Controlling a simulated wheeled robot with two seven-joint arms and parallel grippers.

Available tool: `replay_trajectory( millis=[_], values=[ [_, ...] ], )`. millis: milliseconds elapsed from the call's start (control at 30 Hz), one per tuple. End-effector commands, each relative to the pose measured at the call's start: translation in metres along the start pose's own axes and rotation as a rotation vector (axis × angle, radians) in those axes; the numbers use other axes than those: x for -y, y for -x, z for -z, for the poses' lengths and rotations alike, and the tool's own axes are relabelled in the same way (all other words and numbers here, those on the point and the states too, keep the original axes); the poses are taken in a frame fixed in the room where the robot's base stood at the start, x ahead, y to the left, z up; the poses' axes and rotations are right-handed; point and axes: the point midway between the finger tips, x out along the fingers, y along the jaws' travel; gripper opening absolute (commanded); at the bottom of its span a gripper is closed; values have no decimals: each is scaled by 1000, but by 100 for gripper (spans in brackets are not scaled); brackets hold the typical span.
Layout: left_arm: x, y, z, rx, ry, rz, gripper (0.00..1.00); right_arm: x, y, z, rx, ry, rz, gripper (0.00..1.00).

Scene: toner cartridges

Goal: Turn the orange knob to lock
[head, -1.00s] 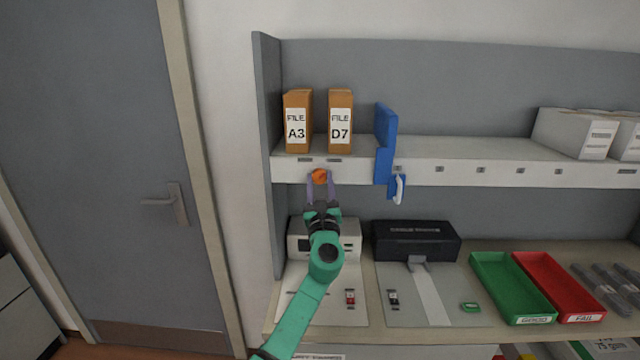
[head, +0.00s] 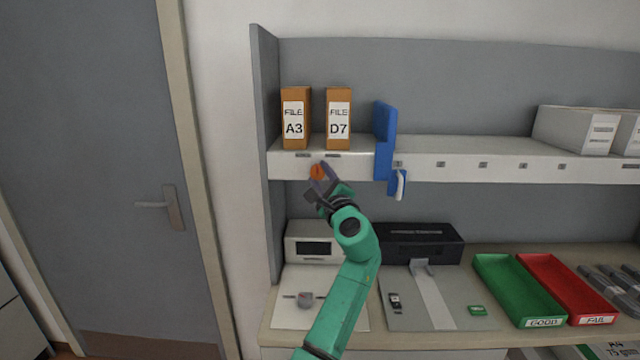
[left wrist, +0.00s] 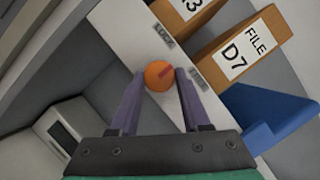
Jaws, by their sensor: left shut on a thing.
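The round orange knob (head: 317,172) is on the white front edge of the upper shelf, below the two file boxes. My left gripper (head: 323,178) is shut on it, coming from the lower right with the wrist tilted. In the left wrist view, the knob (left wrist: 158,76) sits between the two purple fingertips (left wrist: 158,81). A red mark on the knob slants to the upper right there. A small label (left wrist: 163,32) that seems to read LOCK is above the knob, and another label (left wrist: 196,76) is to its right. My right gripper is not in view.
File boxes A3 (head: 294,119) and D7 (head: 338,119) stand above the knob. Below are a white device (head: 302,231), a black device (head: 451,243), a green tray (head: 485,270) and a red tray (head: 575,285).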

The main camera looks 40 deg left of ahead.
Motion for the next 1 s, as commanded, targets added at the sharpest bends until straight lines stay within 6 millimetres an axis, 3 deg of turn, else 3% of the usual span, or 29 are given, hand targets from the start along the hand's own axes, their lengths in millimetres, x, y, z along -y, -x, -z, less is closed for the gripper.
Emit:
replay_trajectory(
  millis=[600, 1000],
  values=[
    [4, 0, -1, -17, 512, -219, 0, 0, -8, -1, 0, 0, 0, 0],
    [4, -1, -2, -22, 689, -294, 0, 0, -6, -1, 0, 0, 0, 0]
  ],
)
